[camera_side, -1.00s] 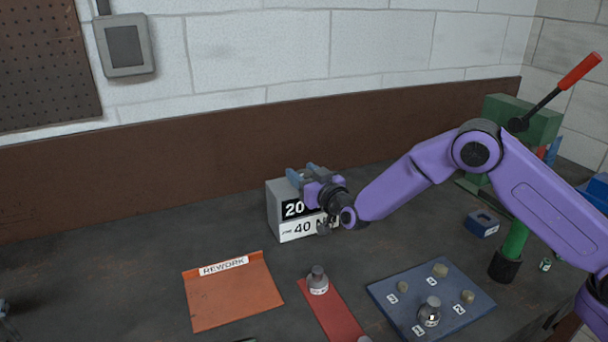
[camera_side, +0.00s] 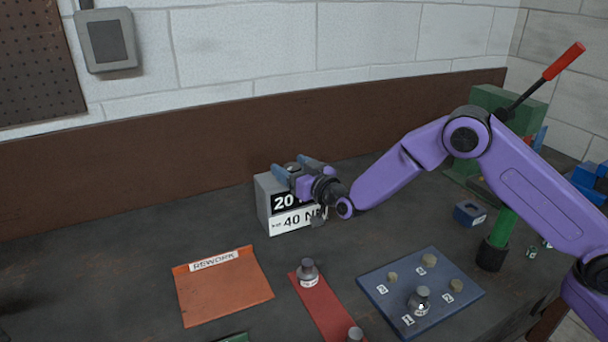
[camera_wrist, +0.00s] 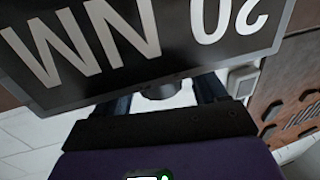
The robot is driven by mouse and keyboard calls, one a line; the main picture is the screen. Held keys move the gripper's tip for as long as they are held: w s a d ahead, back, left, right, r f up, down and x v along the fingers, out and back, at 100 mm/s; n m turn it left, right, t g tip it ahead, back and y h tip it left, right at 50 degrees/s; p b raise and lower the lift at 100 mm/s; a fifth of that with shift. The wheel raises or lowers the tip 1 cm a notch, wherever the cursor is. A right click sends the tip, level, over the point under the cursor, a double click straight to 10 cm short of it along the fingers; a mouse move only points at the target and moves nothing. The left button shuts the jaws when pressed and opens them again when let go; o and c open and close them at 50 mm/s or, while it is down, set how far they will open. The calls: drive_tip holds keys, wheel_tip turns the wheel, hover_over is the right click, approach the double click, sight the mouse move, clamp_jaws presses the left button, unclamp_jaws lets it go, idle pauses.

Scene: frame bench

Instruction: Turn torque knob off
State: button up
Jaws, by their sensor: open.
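A grey box (camera_side: 264,208) with black and white labels reading 20 and 40 NM stands on the dark bench in the side view. Its labels (camera_wrist: 125,40) fill the top of the wrist view, upside down. My gripper (camera_side: 296,168) is over the top of the box, its two blue fingers apart. In the wrist view, a dark round piece (camera_wrist: 160,91), which looks like the torque knob, shows between the fingers. The knob's setting and any contact with the fingers cannot be told. In the side view my gripper largely hides the knob.
In front lie an orange REWORK tray (camera_side: 225,290), a red strip (camera_side: 325,308) with metal weights, and a blue board (camera_side: 385,305) with several pegs. A small blue block (camera_side: 468,213) and green press (camera_side: 495,105) stand right. Bench left of the box is clear.

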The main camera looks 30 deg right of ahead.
drive_tip(key=v, duration=1.7)
drive_tip(key=shift+s, duration=0.15)
